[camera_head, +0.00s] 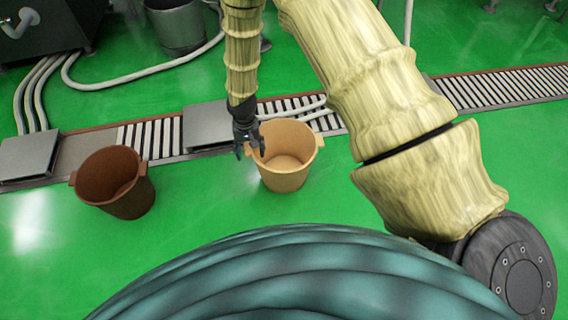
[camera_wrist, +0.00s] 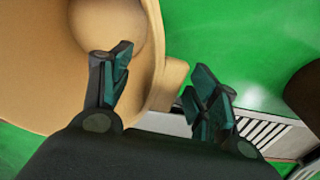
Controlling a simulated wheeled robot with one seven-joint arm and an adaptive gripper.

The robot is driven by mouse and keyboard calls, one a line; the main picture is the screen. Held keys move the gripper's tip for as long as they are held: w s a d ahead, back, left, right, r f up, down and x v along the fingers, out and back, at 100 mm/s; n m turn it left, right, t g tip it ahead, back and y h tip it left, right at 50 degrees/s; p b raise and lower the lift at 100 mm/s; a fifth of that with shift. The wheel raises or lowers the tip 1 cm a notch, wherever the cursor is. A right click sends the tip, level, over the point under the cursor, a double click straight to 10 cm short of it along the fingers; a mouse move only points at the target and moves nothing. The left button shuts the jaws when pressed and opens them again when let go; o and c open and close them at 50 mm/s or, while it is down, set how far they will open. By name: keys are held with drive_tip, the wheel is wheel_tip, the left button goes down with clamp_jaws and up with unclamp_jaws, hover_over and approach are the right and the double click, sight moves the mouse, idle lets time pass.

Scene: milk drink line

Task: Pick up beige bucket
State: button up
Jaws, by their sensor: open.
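The beige bucket (camera_head: 285,172) stands upright on the green floor, near the middle of the head view, with a small lug handle on each side. My gripper (camera_head: 249,150) is open at the bucket's left rim, above the left handle. In the wrist view the beige bucket (camera_wrist: 40,85) fills the left side, and its handle (camera_wrist: 172,82) lies between the spread fingers of my gripper (camera_wrist: 165,85). One finger overlaps the bucket's opening and the other is outside the wall. I cannot tell whether either finger touches it.
A brown bucket (camera_head: 118,185) stands to the left; its dark edge shows in the wrist view (camera_wrist: 305,95). A slatted floor drain (camera_head: 155,138) with metal covers (camera_head: 207,127) runs behind the buckets. A metal bin (camera_head: 178,28) and hoses (camera_head: 110,80) are at the back.

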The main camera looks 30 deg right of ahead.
clamp_jaws()
drive_tip(key=shift+r, duration=0.15)
